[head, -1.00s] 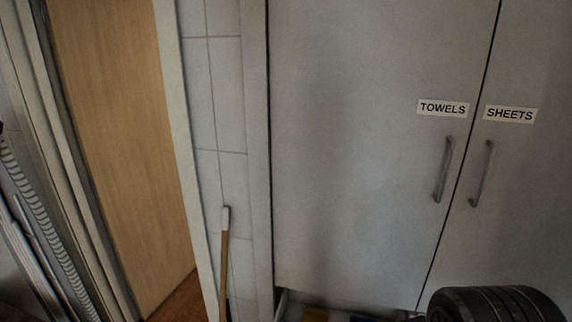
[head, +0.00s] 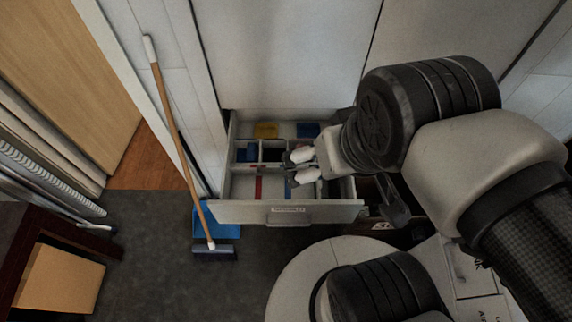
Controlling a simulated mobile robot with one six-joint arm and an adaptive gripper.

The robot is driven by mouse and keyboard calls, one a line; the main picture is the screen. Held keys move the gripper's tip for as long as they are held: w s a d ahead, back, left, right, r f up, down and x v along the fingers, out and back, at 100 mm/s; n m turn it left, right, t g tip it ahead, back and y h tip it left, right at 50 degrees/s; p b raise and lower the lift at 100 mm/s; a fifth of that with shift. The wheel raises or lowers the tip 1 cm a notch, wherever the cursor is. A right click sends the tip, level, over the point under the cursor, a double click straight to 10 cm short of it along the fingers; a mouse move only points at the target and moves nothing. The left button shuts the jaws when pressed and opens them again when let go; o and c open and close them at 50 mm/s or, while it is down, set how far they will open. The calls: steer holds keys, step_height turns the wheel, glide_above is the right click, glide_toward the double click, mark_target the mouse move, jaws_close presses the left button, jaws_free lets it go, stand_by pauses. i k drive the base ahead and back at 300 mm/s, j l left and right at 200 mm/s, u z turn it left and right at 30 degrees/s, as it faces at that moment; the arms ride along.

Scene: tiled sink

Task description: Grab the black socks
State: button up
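In the head view an open drawer (head: 290,212) under the cabinet is divided into compartments holding small folded items in yellow, blue, dark blue and red. A dark patch (head: 272,153) lies in a middle compartment, but it is too small to tell whether it is black socks or shadow. My gripper (head: 298,165) is over the right half of the drawer, pointing left. Its two pale fingertips are apart with nothing visible between them. My gripper and arm hide part of the drawer's right side.
A broom (head: 176,135) leans left of the drawer, its head by a blue dustpan (head: 222,226). Cabinet doors (head: 290,50) rise behind. A cardboard box (head: 58,278) is at lower left. Dark floor (head: 150,255) is free between box and broom.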

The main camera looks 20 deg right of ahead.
mark_target(334, 185)
steer(key=j+z, duration=0.15)
steer(key=z, duration=0.2)
steer(key=j+z, duration=0.2)
steer(key=z, duration=0.15)
steer(key=j+z, duration=0.15)
steer(key=z, duration=0.25)
steer(key=i, duration=0.05)
